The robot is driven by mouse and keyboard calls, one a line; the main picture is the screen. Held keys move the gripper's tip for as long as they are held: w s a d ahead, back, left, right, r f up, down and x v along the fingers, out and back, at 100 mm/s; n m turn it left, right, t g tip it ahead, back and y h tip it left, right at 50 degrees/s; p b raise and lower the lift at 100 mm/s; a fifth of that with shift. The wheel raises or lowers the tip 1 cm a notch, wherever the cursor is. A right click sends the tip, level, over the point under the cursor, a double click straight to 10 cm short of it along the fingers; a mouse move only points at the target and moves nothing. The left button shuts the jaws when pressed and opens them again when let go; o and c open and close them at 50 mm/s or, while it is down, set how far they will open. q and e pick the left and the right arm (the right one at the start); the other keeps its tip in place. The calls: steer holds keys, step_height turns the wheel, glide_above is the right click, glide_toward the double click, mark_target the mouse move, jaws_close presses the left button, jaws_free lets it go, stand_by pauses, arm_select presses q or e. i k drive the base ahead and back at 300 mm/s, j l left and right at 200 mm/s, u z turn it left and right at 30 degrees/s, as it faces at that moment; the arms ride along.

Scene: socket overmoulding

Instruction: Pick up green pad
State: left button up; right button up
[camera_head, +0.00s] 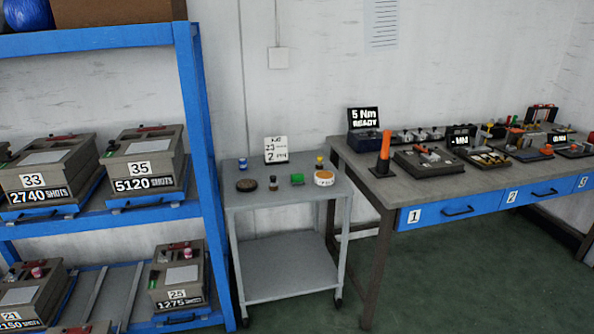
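The green pad (297,179) is a small green block lying on the top shelf of a grey two-shelf cart (250,203) in the middle of the view. It lies between a small dark bottle (273,183) on its left and a round white-and-orange tub (324,178) on its right. Nothing covers it. Neither of my grippers shows in the head view.
A blue rack (205,150) with heavy numbered boxes stands left of the cart. A workbench (385,185) with tools and blue drawers stands right. A sign card (276,150), a dark round dish (246,185) and small bottles share the cart top. Green floor lies in front.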

mark_target(297, 179)
steer(key=i+u, duration=0.15)
steer(key=i, duration=0.7)
steer(key=i+l+u, duration=0.1)
steer(key=i, duration=0.7)
